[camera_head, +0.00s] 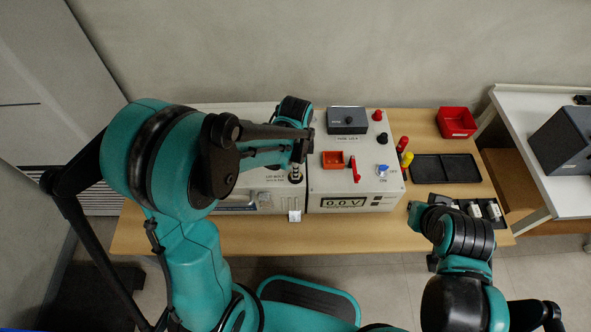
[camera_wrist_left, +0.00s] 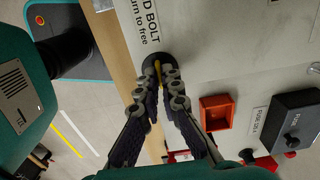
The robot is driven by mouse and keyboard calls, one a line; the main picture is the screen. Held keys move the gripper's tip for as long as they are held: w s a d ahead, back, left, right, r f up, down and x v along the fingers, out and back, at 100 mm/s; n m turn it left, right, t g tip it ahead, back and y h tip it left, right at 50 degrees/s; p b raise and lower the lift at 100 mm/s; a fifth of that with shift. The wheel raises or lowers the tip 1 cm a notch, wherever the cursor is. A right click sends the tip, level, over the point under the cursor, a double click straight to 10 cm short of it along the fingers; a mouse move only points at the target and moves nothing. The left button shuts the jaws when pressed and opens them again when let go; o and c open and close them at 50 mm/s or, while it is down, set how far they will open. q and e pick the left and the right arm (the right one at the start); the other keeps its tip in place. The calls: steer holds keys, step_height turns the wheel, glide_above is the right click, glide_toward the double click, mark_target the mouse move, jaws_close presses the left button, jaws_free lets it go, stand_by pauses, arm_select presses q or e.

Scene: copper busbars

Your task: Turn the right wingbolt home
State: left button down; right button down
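The right wingbolt (camera_wrist_left: 158,58) is a dark piece with a yellow strip, on the pale panel beside the printed words "BOLT" and "turn to free". My left gripper (camera_wrist_left: 159,72) is at it, with its two fingertips drawn close together on either side of the yellow strip; it looks shut on the wingbolt. The fingers hide much of it. In the head view my left gripper (camera_head: 297,172) is over the front of the pale cabinet (camera_head: 322,184), left of the red tray. My right gripper (camera_head: 420,212) is low at the table's right front; its fingers cannot be made out.
The cabinet carries a small red tray (camera_head: 333,160), a red lever (camera_head: 355,170), a blue knob (camera_head: 382,170), a dark box (camera_head: 347,119) and a 0.0 V display (camera_head: 342,203). To the right are a black tray (camera_head: 446,168) and a red bin (camera_head: 456,122).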

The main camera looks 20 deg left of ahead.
stand_by(0.4)
arm_select(q)
steer(key=c, duration=1.7)
jaws_free()
step_height(320, 180, up, 12)
steer(key=shift+s, duration=0.1)
